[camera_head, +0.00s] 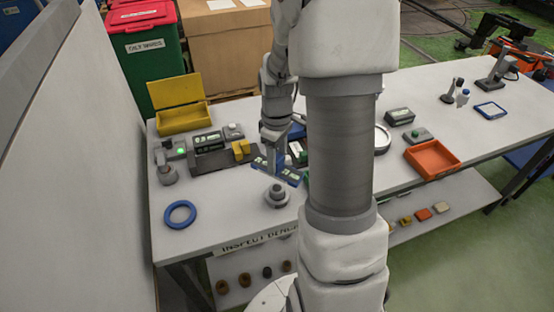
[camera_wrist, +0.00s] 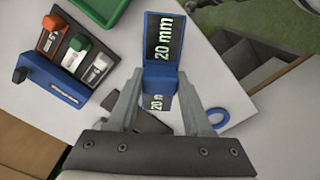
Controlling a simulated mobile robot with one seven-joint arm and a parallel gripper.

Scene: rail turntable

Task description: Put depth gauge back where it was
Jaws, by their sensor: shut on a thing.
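The depth gauge, a blue piece with dark faces marked "20 mm" (camera_wrist: 161,52), is between the fingers of my gripper (camera_wrist: 159,88) in the wrist view. My gripper is shut on it. In the head view the gauge (camera_head: 290,175) shows as a blue and dark piece under my gripper (camera_head: 272,160), over the near part of the table, behind a grey round knob-like part (camera_head: 277,195). My arm hides part of the table there. I cannot tell whether the gauge touches the table.
A dark holder with orange, green and white pieces (camera_wrist: 75,50) and a blue block (camera_wrist: 50,82) lie left of the gauge in the wrist view. A blue ring (camera_head: 180,214), yellow open box (camera_head: 183,122) and orange tray (camera_head: 432,158) are on the table (camera_head: 225,220). Bare tabletop surrounds the ring.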

